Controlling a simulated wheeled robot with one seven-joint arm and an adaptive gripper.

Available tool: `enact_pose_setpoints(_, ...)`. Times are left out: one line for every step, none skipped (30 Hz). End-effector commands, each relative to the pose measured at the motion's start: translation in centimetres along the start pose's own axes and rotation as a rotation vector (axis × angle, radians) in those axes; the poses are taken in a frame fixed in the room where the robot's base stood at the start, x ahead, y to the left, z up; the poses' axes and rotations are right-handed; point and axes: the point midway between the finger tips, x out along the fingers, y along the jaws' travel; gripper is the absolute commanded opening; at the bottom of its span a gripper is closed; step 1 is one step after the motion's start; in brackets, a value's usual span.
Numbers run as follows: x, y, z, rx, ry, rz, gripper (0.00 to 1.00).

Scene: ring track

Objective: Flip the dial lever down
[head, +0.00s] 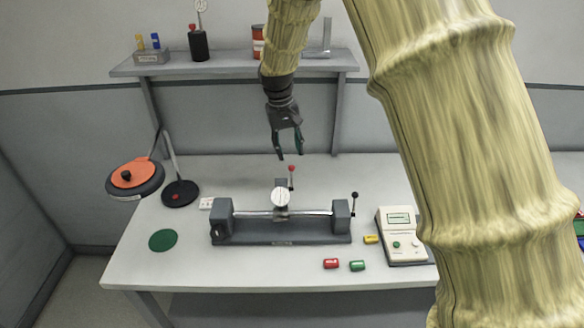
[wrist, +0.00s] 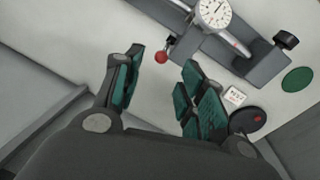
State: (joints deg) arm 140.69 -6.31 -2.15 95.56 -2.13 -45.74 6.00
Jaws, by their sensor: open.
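The white round dial (head: 280,197) sits mid-way along the grey bench fixture (head: 285,238) on the table. Its lever with a red ball knob (head: 291,168) stands upright just right of and above the dial. In the wrist view the dial (wrist: 215,12) is at the top, and the red knob (wrist: 161,57) appears between my fingertips in the picture, beyond them. My gripper (head: 290,157) hangs open and empty above the fixture, pointing down, close to the knob in the head view. I see no contact between them.
A black-knobbed lever (head: 354,196) rises at the fixture's right end. A beige meter (head: 399,238) stands further right. A lamp (head: 135,178) is at left; a shelf (head: 230,66) runs behind.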

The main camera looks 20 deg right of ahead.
Motion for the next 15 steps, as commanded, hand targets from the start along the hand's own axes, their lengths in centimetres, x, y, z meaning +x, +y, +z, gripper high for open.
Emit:
enact_pose_setpoints(0.7,-0.1,0.1,-0.002,-0.004,0.000,0.40)
enact_pose_setpoints(1.2,-0.1,0.1,-0.002,-0.004,0.000,0.40)
enact_pose_setpoints(1.9,-0.1,0.1,-0.002,-0.004,0.000,0.40)
enact_pose_setpoints(2.3,-0.1,0.1,-0.002,-0.004,0.000,0.40)
enact_pose_setpoints(2.9,-0.1,0.1,-0.002,-0.004,0.000,0.40)
enact_pose_setpoints(3.5,-0.1,0.1,-0.002,-0.004,0.000,0.40)
enact_pose_setpoints(3.9,-0.1,0.1,-0.001,-0.004,0.000,0.40)
enact_pose_setpoints(4.4,0.0,0.1,-0.001,-0.004,0.000,0.40)
enact_pose_setpoints(5.0,0.0,0.1,-0.001,-0.004,0.000,0.40)
enact_pose_setpoints(5.4,0.0,0.1,0.000,-0.004,0.000,0.40)
enact_pose_setpoints(5.8,0.1,0.1,0.000,-0.004,0.000,0.40)
enact_pose_setpoints(6.3,0.1,0.1,0.000,-0.003,0.000,0.40)
enact_pose_setpoints(6.6,0.1,0.1,0.000,-0.003,0.000,0.40)
enact_pose_setpoints(6.9,0.1,0.1,0.001,-0.003,0.000,0.40)
enact_pose_setpoints(7.2,0.1,0.1,0.001,-0.003,0.000,0.40)
